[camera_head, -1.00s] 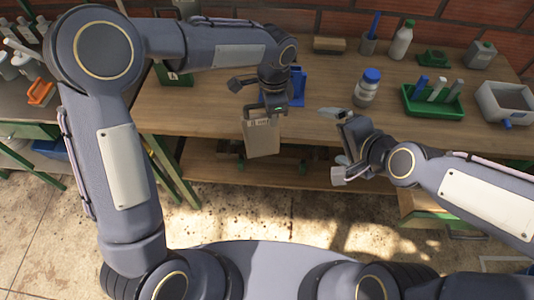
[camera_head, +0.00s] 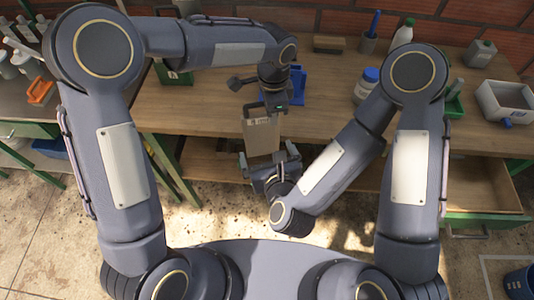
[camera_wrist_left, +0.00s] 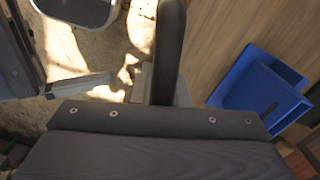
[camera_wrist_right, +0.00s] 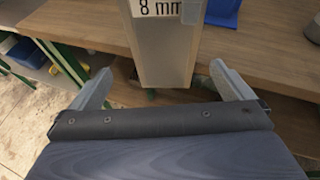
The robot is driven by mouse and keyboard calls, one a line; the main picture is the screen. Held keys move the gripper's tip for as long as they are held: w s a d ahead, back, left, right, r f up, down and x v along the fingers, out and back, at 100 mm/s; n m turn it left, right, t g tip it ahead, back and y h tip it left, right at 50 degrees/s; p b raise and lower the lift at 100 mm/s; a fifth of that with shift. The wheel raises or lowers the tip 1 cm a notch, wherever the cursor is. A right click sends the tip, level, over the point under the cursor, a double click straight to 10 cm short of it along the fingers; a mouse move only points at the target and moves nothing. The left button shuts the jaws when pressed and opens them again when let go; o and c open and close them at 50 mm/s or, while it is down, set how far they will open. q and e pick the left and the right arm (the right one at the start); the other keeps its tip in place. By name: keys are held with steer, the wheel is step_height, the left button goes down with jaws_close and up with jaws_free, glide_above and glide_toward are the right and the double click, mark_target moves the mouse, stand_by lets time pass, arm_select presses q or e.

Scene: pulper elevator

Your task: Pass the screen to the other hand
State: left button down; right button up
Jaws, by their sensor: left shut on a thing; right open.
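The screen (camera_head: 262,137) is a flat grey-beige panel hanging down at the front edge of the bench. Its printed label reading "8 mm" shows on the screen in the right wrist view (camera_wrist_right: 165,45). My left gripper (camera_head: 270,106) is shut on its upper end. My right gripper (camera_head: 270,160) is open below the screen's lower end. In the right wrist view its fingers (camera_wrist_right: 165,85) are spread to either side of the lower end, with gaps on both sides. In the left wrist view the screen is mostly hidden by my gripper.
The wooden bench (camera_head: 200,110) lies behind the screen, with a blue holder (camera_head: 298,88) close to my left gripper. A blue-capped bottle (camera_head: 367,85) and a grey bin (camera_head: 505,100) stand farther right. An open drawer (camera_head: 485,190) juts out at right.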

mark_target(261, 136)
steer(key=shift+m, duration=0.3)
steer(key=x, duration=0.6)
steer(key=shift+w+f, duration=0.1)
steer(key=shift+f, duration=0.15)
steer(key=shift+x, duration=1)
arm_select(q)
steer(key=shift+w+d, duration=0.1)
steer(key=shift+w, duration=0.05)
arm_select(e)
steer(key=x, duration=0.3)
steer(key=shift+w+f, duration=0.2)
steer(key=shift+w, duration=0.15)
arm_select(q)
steer(key=shift+s+r, duration=0.15)
steer(key=shift+s, duration=0.1)
arm_select(e)
steer(key=shift+s+a+r, duration=0.1)
steer(key=shift+s, duration=0.05)
arm_select(q)
steer(key=shift+w, duration=0.1)
arm_select(e)
steer(key=c, duration=0.9)
arm_select(q)
steer(key=c, duration=1.3)
jaws_free()
arm_select(e)
steer(key=shift+c, duration=0.8)
